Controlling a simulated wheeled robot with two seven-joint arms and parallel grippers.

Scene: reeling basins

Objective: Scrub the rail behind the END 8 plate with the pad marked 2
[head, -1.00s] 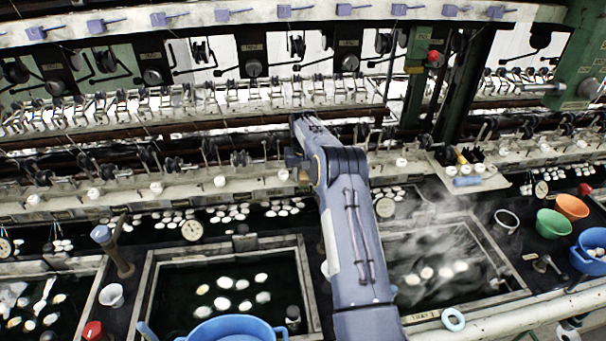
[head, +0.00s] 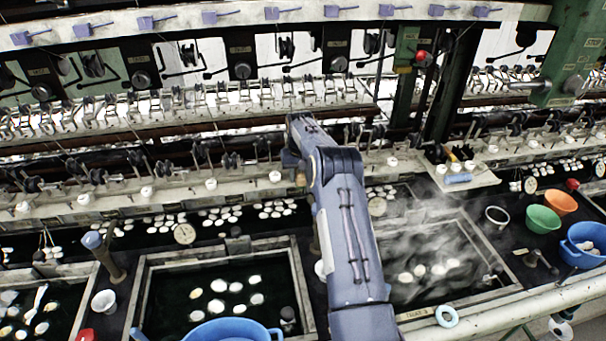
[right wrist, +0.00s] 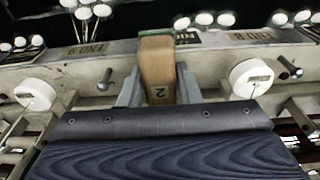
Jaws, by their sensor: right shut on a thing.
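Whether the pad touches the rail I cannot tell. In the head view my right arm reaches up to the rail and mostly hides the gripper. My left gripper is not in view.
White round knobs (right wrist: 250,77) and metal pegs flank the pad closely. In the head view, a steaming basin (head: 490,248) lies right of my arm and a dark basin (head: 140,290) left of it. Coloured bowls, including a green one (head: 543,219), stand at the right.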

